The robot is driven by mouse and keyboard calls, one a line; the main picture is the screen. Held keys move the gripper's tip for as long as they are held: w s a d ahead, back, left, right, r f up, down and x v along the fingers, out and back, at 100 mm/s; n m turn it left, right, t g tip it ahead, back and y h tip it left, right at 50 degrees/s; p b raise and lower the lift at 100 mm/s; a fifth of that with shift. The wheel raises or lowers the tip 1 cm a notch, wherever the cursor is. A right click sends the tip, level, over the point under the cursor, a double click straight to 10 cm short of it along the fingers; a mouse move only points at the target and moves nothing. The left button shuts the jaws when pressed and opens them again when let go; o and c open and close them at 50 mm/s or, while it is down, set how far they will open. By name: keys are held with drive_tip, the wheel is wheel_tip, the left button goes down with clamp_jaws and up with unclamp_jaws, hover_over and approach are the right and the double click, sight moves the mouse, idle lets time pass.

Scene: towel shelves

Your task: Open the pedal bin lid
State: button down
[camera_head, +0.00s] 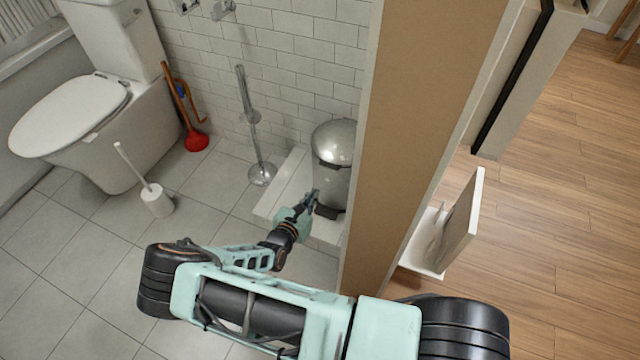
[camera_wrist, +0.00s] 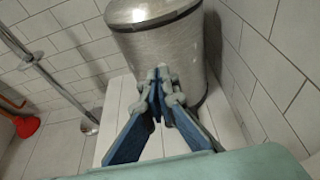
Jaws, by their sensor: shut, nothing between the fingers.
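The pedal bin (camera_head: 334,178) is a metal cylinder with a domed lid (camera_head: 333,142), standing on a white ledge (camera_head: 276,193) by the tiled wall. Its lid looks closed. In the wrist view the bin's body (camera_wrist: 172,62) and its lid (camera_wrist: 140,12) are right ahead, past my fingertips. My gripper (camera_head: 314,196) is in front of the lower part of the bin, with its tips close to it; I cannot tell if they touch. In the wrist view my gripper (camera_wrist: 160,82) has its fingertips together, empty. The dark pedal (camera_head: 327,212) is at the bin's base, partly hidden by the gripper.
A brown partition (camera_head: 425,110) rises just right of the bin and my arm. A metal stand (camera_head: 252,125), red plunger (camera_head: 196,140), toilet brush (camera_head: 156,200) and toilet (camera_head: 95,120) are to the left. The grey tiled floor (camera_head: 75,290) at the lower left is clear.

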drive_tip(key=b+x, duration=0.3)
drive_tip(key=x, duration=0.5)
drive_tip(key=shift+w+d+f, duration=0.2)
drive_tip(key=shift+f, duration=0.1)
drive_tip(key=shift+w+r+b, duration=0.1)
drive_tip(key=shift+r+b, duration=0.1)
drive_tip(key=shift+r, duration=0.85)
drive_tip(key=shift+w+r+b, duration=0.15)
drive_tip(key=shift+r, duration=0.95)
drive_tip(key=shift+r, duration=0.15)
